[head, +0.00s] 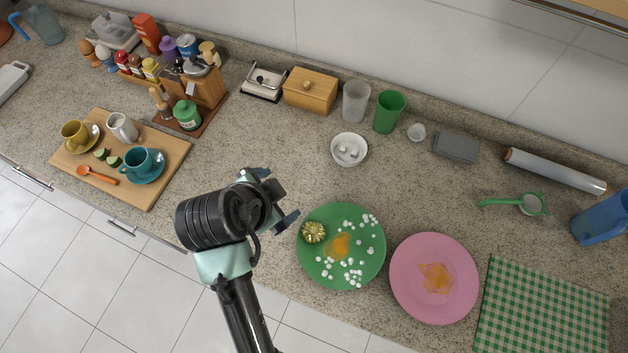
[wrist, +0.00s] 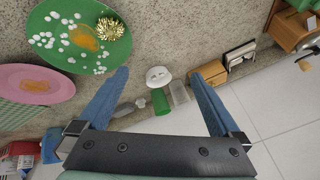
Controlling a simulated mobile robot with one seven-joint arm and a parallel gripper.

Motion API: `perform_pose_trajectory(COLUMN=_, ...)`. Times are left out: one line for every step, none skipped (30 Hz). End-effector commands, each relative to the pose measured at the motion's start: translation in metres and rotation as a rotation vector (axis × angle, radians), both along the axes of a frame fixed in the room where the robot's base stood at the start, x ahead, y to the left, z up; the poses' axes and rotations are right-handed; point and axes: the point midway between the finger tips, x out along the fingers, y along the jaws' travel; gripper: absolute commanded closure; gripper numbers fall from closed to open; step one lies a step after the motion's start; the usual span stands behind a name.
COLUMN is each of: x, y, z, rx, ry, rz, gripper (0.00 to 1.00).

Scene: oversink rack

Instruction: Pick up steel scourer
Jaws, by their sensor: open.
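The steel scourer (head: 314,232) is a small gold, curly ball on the left part of the green plate (head: 322,272). In the wrist view the scourer (wrist: 110,28) sits near the plate's right edge. The plate also holds an orange stain and many white bits. My gripper (head: 284,200) is up and to the left of the scourer in the head view, apart from it. In the wrist view its two blue fingers (wrist: 160,84) are spread wide with nothing held between them. The scourer lies beyond the left fingertip there.
A pink plate (head: 405,300) with an orange stain lies right of the green plate, beside a checked green cloth (head: 540,318). A white bowl (head: 349,164) and cups stand behind. A wooden board (head: 165,178) with cups is at left. Counter behind the gripper is clear.

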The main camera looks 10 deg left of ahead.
Motion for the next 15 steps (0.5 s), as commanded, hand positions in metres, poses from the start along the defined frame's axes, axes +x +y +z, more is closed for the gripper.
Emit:
perform_pose_trajectory(x=-0.022, y=-0.003, z=-0.010, rx=-0.016, ry=0.075, rz=-0.047, gripper=0.00)
perform_pose_trajectory(x=-0.033, y=-0.005, z=-0.017, rx=-0.024, ry=0.107, rz=-0.075, gripper=0.00)
perform_pose_trajectory(x=-0.044, y=-0.007, z=-0.025, rx=-0.033, ry=0.141, rz=-0.106, gripper=0.00)
perform_pose_trajectory(x=-0.051, y=-0.008, z=-0.029, rx=-0.039, ry=0.160, rz=-0.123, gripper=0.00)
perform_pose_trajectory(x=-0.055, y=-0.009, z=-0.033, rx=-0.043, ry=0.173, rz=-0.138, gripper=0.00)
perform_pose_trajectory(x=-0.058, y=-0.011, z=-0.037, rx=-0.048, ry=0.185, rz=-0.149, gripper=0.00)
perform_pose_trajectory(x=-0.059, y=-0.012, z=-0.041, rx=-0.049, ry=0.189, rz=-0.156, gripper=0.00)
perform_pose_trajectory(x=-0.059, y=-0.014, z=-0.045, rx=-0.051, ry=0.191, rz=-0.160, gripper=0.00)
perform_pose_trajectory(x=-0.058, y=-0.015, z=-0.050, rx=-0.051, ry=0.194, rz=-0.161, gripper=0.00)
perform_pose_trajectory(x=-0.056, y=-0.017, z=-0.055, rx=-0.051, ry=0.193, rz=-0.161, gripper=0.00)
perform_pose_trajectory(x=-0.054, y=-0.018, z=-0.061, rx=-0.051, ry=0.193, rz=-0.161, gripper=0.00)
perform_pose_trajectory(x=-0.051, y=-0.020, z=-0.067, rx=-0.051, ry=0.193, rz=-0.160, gripper=0.00)
perform_pose_trajectory(x=-0.049, y=-0.021, z=-0.072, rx=-0.050, ry=0.192, rz=-0.159, gripper=0.00)
perform_pose_trajectory(x=-0.047, y=-0.023, z=-0.077, rx=-0.050, ry=0.191, rz=-0.159, gripper=0.00)
perform_pose_trajectory(x=-0.045, y=-0.025, z=-0.084, rx=-0.050, ry=0.191, rz=-0.159, gripper=0.00)
